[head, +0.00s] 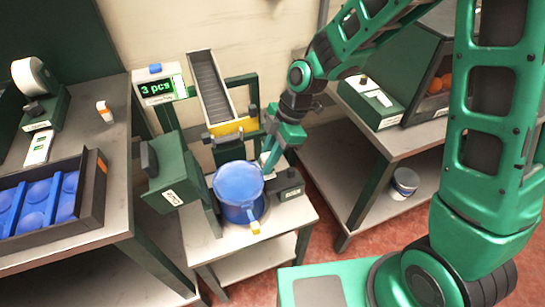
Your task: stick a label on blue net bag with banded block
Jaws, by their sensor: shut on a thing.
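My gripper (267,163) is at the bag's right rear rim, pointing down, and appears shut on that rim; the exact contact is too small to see. A small white block with an orange band (105,111) stands on the left table, well away from my gripper. A white roll (34,76) sits on a green dispenser at the far left.
A green upright (171,171) stands close left of the bag, and a dark box (288,184) close right. The chute (211,87) and a "3 pcs" display (158,88) are behind. A tray of blue items (96,185) fills the left table's front.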

